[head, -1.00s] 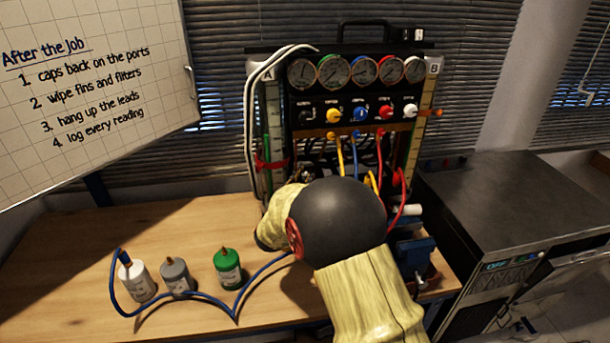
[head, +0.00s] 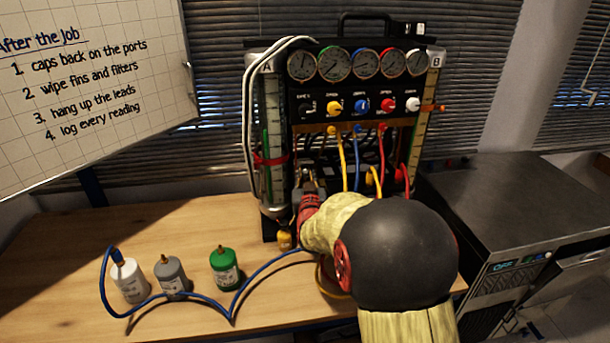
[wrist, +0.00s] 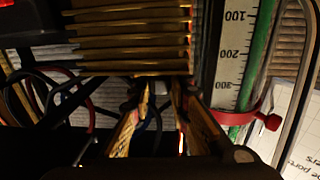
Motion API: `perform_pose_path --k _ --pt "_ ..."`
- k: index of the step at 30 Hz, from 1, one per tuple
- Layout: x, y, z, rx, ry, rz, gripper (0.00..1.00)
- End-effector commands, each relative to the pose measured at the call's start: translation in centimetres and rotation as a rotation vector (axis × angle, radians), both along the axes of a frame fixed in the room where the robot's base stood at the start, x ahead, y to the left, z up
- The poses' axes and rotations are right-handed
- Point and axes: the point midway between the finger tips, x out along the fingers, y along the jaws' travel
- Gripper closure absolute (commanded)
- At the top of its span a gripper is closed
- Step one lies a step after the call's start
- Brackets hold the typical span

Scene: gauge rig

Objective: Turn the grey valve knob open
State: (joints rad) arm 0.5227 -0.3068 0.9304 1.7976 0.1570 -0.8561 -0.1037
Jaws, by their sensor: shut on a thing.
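The gauge rig (head: 345,92) stands at the back of the bench, with several round gauges along its top and a row of coloured knobs below them. My gripper (head: 312,182) is at the lower left of the rig, beside the left glass column. In the wrist view, my gripper's (wrist: 162,92) two yellow-and-black fingers close in from both sides with a small gap between their tips. The fingers are shut on what seems to be the grey valve knob, which they and the shadow largely hide. I cannot make out how far it is turned.
White (head: 131,281), grey (head: 173,275) and green (head: 225,268) bottles stand front left, with a blue hose (head: 262,268) running past them. Yellow, blue and red hoses hang below the panel. The left column has a red clamp (head: 269,159).

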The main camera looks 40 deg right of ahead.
Motion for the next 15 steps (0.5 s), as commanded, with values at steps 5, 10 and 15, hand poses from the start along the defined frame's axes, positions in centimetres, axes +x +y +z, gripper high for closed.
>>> perform_pose_path --k 5,10,15 --pt "0.01 0.01 0.02 0.0 0.0 0.001 1.0" --pt "0.01 0.01 0.04 0.0 0.0 0.0 0.8" --pt "0.01 -0.01 0.04 0.0 0.0 0.0 0.7"
